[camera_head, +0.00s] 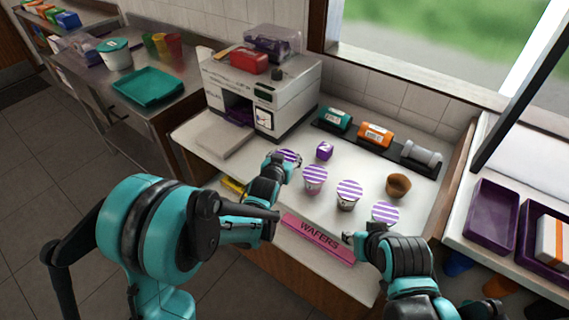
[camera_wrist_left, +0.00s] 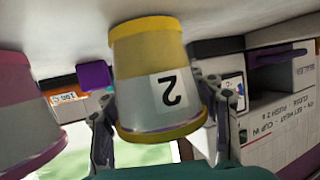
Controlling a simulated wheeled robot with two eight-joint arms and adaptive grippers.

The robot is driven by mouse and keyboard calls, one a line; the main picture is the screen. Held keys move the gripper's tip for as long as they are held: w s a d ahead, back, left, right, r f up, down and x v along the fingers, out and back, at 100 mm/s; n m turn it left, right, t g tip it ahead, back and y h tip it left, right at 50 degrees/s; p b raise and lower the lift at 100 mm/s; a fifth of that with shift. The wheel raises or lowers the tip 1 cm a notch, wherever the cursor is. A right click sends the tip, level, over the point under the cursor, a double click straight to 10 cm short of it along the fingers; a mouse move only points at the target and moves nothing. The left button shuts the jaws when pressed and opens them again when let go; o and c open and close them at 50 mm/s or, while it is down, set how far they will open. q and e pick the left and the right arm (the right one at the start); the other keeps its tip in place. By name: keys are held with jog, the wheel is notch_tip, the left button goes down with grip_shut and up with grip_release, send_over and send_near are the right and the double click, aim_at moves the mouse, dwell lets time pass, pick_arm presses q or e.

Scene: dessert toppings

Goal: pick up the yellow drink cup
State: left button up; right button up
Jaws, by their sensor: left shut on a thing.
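The yellow drink cup (camera_wrist_left: 155,82), marked "2", fills the middle of the left wrist view, which looks upside down. My left gripper (camera_wrist_left: 163,120) has a finger on each side of it and is shut on it. In the head view the cup's purple-striped lid (camera_head: 287,157) shows just beyond my left gripper (camera_head: 277,165), which hides most of its body. The cup appears upright at the counter surface; I cannot tell whether it is lifted. My right gripper (camera_head: 358,238) is at the counter's front, near a striped-lid cup (camera_head: 385,212); its fingers are unclear.
A pink cup (camera_head: 315,179) stands close right of the held cup, with another striped-lid cup (camera_head: 348,194) beyond. A purple cube (camera_head: 324,151) is behind. A white machine (camera_head: 262,90) stands at the back left. A pink WAFERS box (camera_head: 318,238) lies along the front edge.

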pick_arm(q)
jog(key=shift+r+p, duration=0.4)
jog(key=shift+r, duration=0.25)
notch_tip(320, 180, up, 3)
jog(key=shift+f+p, duration=0.1)
jog(key=shift+p, duration=0.65)
jog(key=s+d+r+p, duration=0.1)
jog(key=d+r+p, duration=0.3)
jog(key=d+r, duration=0.5)
pick_arm(e)
notch_tip(320, 180, up, 6)
jog(key=shift+c, duration=0.5)
pick_arm(q)
jog(key=s+a+f+n+y, duration=0.1)
jog(key=s+a+n+y, duration=0.2)
jog(key=a, duration=1)
jog(key=s+a+f+n+y, duration=0.2)
jog(key=s+a, duration=0.6)
jog(key=a, duration=0.6)
jog(key=n+y, duration=0.1)
jog(key=y, duration=0.1)
jog(key=shift+s+a+y, duration=0.3)
pick_arm(e)
jog(key=shift+c, duration=0.2)
